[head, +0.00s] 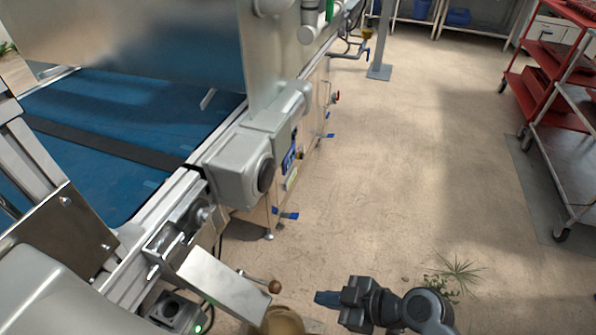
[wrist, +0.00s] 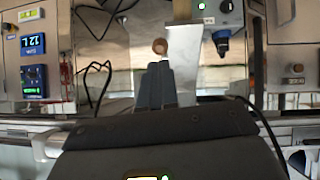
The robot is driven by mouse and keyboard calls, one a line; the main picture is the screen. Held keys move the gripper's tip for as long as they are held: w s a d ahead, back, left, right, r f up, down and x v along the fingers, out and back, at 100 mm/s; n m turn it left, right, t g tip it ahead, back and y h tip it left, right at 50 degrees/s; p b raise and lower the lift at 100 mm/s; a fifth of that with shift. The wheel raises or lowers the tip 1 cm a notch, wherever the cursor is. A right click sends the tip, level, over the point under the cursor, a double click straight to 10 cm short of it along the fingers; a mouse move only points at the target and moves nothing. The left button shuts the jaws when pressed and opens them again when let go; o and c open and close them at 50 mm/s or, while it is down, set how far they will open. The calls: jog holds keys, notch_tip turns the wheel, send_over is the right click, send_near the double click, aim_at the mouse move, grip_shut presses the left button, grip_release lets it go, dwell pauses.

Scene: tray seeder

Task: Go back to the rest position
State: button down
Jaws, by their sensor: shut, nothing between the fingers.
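My gripper (head: 327,298) shows at the bottom of the head view, dark grey, held out over the open floor and pointing left toward the machine. In the wrist view its fingers (wrist: 155,85) are together with nothing between them. The tray seeder (head: 238,165) fills the left of the head view, with a blue belt and grey motor housings. A lever with a brown round knob (head: 274,287) is left of my gripper, apart from it in the head view. In the wrist view the knob (wrist: 159,46) shows just beyond the fingertips; the exact gap is hard to tell.
A metal plate (head: 222,284) juts out from the machine near the knob. Control boxes with a blue display (wrist: 33,45) and loose black cables are in the wrist view. A plant (head: 452,275) is near my arm. Red carts (head: 547,75) stand far right. The middle floor is clear.

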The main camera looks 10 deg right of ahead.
jog(key=s+d+r+m+t+h+p, duration=0.2)
jog(key=s+d+r+m+h+p, duration=0.15)
jog(key=s, duration=0.55)
jog(key=s+d+r+m+t+h+p, duration=0.25)
jog(key=s+d+r+m, duration=0.2)
jog(key=s, duration=0.35)
jog(key=s+r+m+t+h+p, duration=0.1)
jog(key=s+r, duration=0.4)
jog(key=r, duration=0.7)
jog(key=s+r+m+t+h+p, duration=0.1)
jog(key=s+r, duration=0.4)
jog(key=r, duration=0.8)
jog(key=shift+s+d+m+t+h+p, duration=0.15)
jog(key=shift+d+m+t+h+p, duration=0.2)
jog(key=shift+m+t+p, duration=0.5)
jog(key=shift+a, duration=0.1)
